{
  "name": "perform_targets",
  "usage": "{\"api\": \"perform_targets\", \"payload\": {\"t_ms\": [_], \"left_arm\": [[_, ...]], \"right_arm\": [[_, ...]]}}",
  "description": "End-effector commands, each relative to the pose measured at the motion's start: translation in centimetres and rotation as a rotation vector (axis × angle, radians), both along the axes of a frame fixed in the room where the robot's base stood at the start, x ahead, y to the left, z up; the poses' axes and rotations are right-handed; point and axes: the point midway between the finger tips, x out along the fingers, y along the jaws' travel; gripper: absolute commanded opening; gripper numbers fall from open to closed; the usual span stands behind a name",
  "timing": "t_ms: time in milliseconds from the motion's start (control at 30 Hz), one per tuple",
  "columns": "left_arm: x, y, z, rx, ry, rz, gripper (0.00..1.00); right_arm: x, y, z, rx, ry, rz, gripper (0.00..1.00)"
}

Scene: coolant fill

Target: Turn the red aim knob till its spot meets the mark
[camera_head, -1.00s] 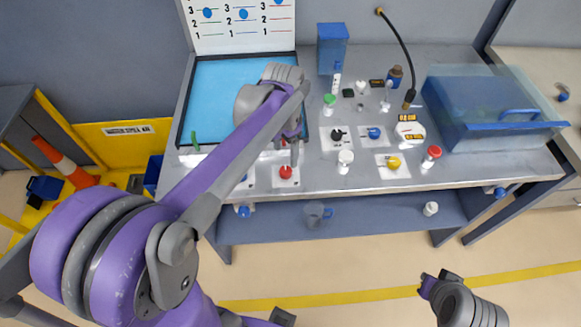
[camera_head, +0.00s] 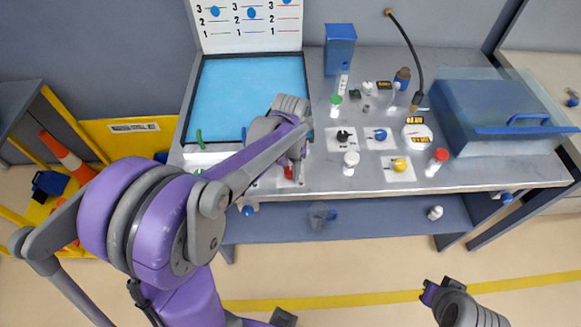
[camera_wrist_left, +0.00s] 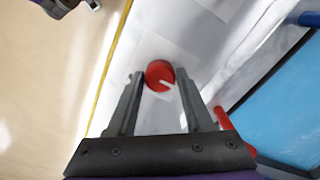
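The red knob (camera_head: 288,173) sits on a white plate near the front edge of the bench, partly hidden by my left arm. In the left wrist view, the red knob (camera_wrist_left: 159,75) has a white pointer line and lies between the two fingertips. My left gripper (camera_wrist_left: 159,72) is open around it, with little or no gap on each side; contact cannot be told. It also shows in the head view (camera_head: 296,170), pointing down at the knob. No aim spot or mark can be made out. My right gripper (camera_head: 429,288) is low at the right, away from the bench.
A blue panel (camera_head: 240,90) lies behind my left arm. A black knob (camera_head: 344,135), blue knob (camera_head: 380,134) and yellow knob (camera_head: 399,165) sit to the right.

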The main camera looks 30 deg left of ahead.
Motion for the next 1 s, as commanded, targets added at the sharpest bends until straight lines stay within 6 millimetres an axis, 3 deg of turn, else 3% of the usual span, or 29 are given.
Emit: {"api": "perform_targets", "payload": {"t_ms": [33,267,667,1000], "left_arm": [[0.0,0.0,0.0,0.000,0.000,0.000,0.41],[0.0,0.0,0.0,0.000,0.000,0.000,0.00],[0.0,0.0,0.0,0.000,0.001,0.062,0.00],[-0.1,0.0,-0.1,0.001,0.002,0.310,0.00]], "right_arm": [[0.0,0.0,0.0,0.000,0.000,0.000,0.00],[0.0,0.0,0.0,0.000,0.000,0.000,0.00],[-0.1,0.0,-0.4,0.000,0.003,0.000,0.00],[-0.6,0.0,-1.5,0.000,0.011,0.000,0.00]]}}
